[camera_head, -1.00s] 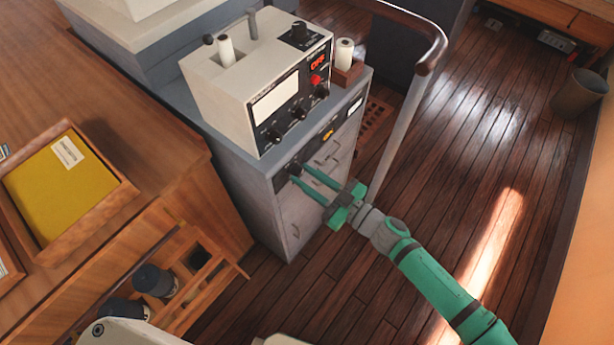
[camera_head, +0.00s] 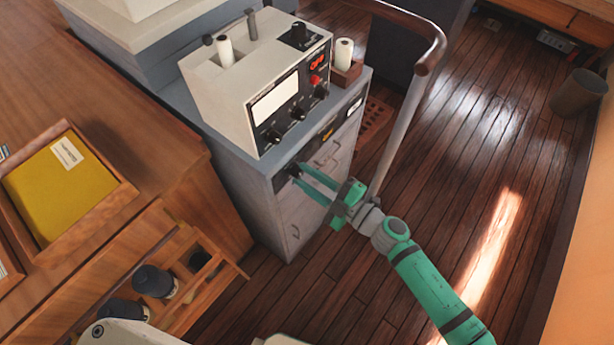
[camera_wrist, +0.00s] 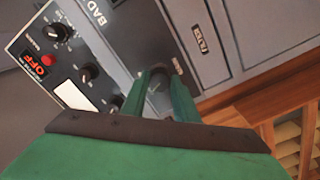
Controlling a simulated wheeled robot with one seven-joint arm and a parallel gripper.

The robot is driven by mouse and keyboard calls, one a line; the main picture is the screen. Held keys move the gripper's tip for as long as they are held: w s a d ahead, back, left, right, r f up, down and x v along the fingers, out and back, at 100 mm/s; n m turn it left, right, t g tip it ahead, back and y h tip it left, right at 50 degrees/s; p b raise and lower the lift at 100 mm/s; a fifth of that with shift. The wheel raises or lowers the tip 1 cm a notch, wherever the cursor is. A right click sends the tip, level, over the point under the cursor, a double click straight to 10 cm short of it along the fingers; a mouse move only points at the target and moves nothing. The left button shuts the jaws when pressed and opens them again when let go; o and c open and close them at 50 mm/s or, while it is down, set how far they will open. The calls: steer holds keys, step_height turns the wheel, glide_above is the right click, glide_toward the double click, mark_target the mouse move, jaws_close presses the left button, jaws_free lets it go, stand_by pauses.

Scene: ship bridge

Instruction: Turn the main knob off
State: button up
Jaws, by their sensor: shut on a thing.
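A small dark knob (camera_head: 293,170) sits on the black strip at the top of the grey cabinet's front, below the instrument box. My green gripper (camera_head: 297,175) has its fingertips at this knob, closed on it from the front. In the wrist view, my two green fingers (camera_wrist: 164,76) reach to the dark panel strip. They mostly hide the knob there, so its pointer direction cannot be told.
The instrument box (camera_head: 215,95) on the cabinet (camera_head: 245,175) has several black knobs, a red button (camera_head: 316,79) and a lit red "OFF" display (camera_head: 317,62). A handrail (camera_head: 400,130) stands close right of my gripper. A wooden rack (camera_head: 190,270) is at lower left.

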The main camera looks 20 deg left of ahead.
steer(key=shift+n, duration=0.7)
steer(key=o, duration=1.1)
steer(key=shift+c, duration=0.2)
steer(key=v, duration=1.1)
